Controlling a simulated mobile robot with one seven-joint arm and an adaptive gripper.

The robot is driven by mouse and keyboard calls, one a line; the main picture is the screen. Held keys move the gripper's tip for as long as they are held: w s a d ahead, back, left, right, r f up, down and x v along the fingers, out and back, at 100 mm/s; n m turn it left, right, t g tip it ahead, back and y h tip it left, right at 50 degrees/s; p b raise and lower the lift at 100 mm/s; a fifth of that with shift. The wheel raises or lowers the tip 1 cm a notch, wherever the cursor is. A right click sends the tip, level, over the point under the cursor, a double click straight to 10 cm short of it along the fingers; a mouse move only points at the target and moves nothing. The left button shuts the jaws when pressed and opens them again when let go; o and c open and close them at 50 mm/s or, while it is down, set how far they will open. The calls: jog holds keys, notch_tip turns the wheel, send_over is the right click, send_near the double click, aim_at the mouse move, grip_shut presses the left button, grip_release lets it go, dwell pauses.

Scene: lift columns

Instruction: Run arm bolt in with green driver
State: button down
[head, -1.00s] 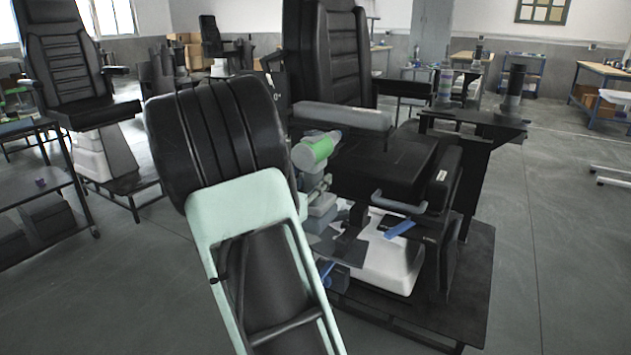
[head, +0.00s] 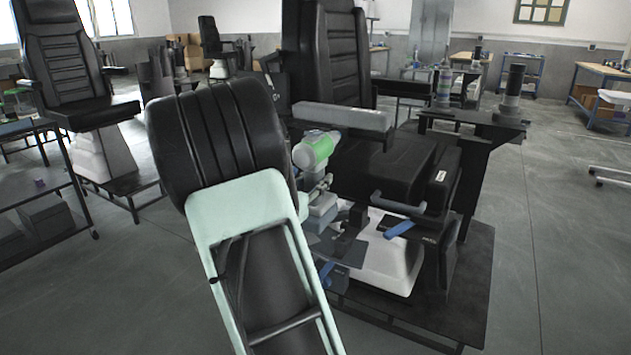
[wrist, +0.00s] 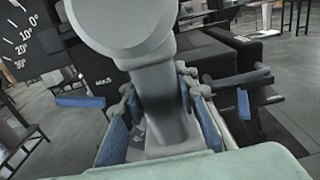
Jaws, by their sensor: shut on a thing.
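The green driver (head: 316,149) has a green band around a pale grey body. In the head view it is beside the chair seat, below the front end of the grey armrest (head: 342,117). In the wrist view the driver's grey body and handle (wrist: 158,92) fill the middle. My gripper (wrist: 160,128) is shut on the driver's handle, with blue-padded fingers on both sides. In the head view my gripper (head: 318,202) is partly hidden behind my arm. The arm bolt and the driver's tip cannot be made out.
The black seat (head: 385,170) stands on a white pedestal (head: 385,265) over a dark base plate (head: 465,285). A blue-tipped lever (head: 400,229) sticks out near it. A dark post fixture (head: 512,95) is at the right. A shelf table (head: 40,190) stands left.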

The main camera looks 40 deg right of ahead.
aim_at(309, 184)
jog(key=shift+r+x, duration=0.2)
jog(key=shift+x, duration=0.9)
dwell(3.2)
jog(key=shift+a, duration=0.1)
jog(key=shift+p+v, duration=0.45)
jog(key=shift+v, duration=2)
jog(key=shift+s+a, duration=0.1)
jog(key=shift+p+v, duration=0.4)
jog(key=shift+v, duration=1.5)
